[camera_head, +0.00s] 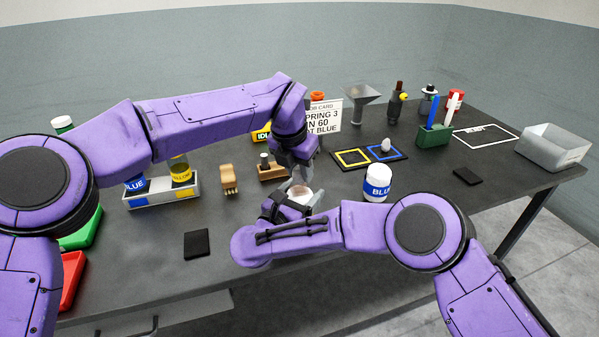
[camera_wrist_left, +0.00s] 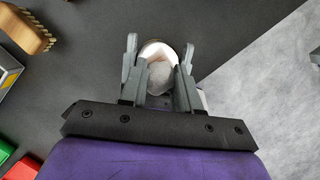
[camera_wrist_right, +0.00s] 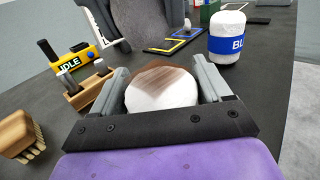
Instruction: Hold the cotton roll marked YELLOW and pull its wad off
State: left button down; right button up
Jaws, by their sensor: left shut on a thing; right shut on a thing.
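A white cotton roll (camera_wrist_right: 162,97) stands between the fingers of my right gripper (camera_wrist_right: 162,90), which is shut on it. No mark shows on its visible side. It appears in the head view (camera_head: 300,193) near the table's middle. My left gripper (camera_head: 297,172) reaches down from above. In the left wrist view its fingers (camera_wrist_left: 160,62) close around a pale grey wad (camera_wrist_left: 160,77) at the roll's top. Whether the wad is still joined to the roll is hidden. A second roll marked BLUE (camera_head: 377,184) stands to the right, untouched.
A tray (camera_head: 160,200) with BLUE and YELLOW jars stands at left, near a brush (camera_head: 229,180) and a wooden block (camera_head: 272,172). Yellow and blue frames (camera_head: 352,158) lie behind. A grey bin (camera_head: 553,147) is far right. A dark pad (camera_head: 197,244) lies in front.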

pick_arm(q)
jog(key=shift+r, duration=2)
